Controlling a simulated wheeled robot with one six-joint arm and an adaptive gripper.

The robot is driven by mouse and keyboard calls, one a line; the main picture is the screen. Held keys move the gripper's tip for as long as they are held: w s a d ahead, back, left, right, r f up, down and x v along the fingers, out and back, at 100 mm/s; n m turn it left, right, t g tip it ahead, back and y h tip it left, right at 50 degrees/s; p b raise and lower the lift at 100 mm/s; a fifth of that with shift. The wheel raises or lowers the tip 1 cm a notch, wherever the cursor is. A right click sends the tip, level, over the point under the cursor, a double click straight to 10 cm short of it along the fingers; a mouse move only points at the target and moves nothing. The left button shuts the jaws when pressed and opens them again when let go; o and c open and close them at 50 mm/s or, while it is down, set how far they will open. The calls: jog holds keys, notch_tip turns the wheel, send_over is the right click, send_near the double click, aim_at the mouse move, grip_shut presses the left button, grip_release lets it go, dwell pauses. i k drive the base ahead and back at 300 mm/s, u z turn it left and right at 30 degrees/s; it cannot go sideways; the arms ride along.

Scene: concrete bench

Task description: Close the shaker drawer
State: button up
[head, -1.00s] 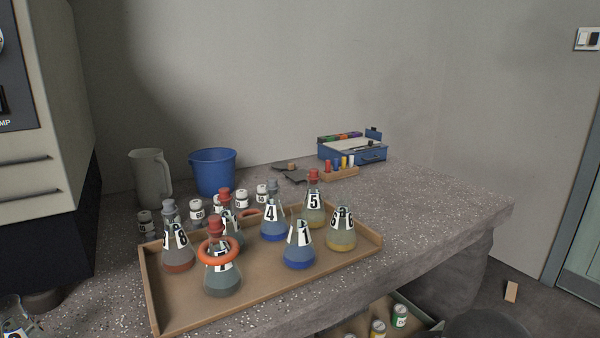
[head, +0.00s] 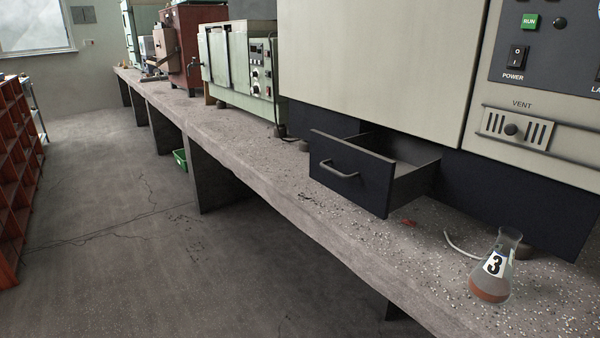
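The shaker drawer (head: 349,175) is dark, with a grey bar handle (head: 338,169) on its front. It stands pulled out from the dark base under the large cream shaker cabinet (head: 375,60), and its open inside shows. The drawer front hangs just above the bench top. My gripper is not in view.
A flask marked 3 (head: 494,268) with reddish-brown liquid stands on the bench (head: 300,208), right of the drawer. A pale curved tube (head: 460,246) and a small red scrap (head: 408,223) lie between them. A green instrument (head: 240,62) stands farther left. The floor (head: 130,230) in front is mostly clear.

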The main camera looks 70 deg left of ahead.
aim_at(381, 171)
jog(key=u, duration=2.45)
jog(key=k, duration=0.55)
jog(key=u, duration=0.25)
jog(key=i, duration=1.05)
jog(key=z, duration=0.75)
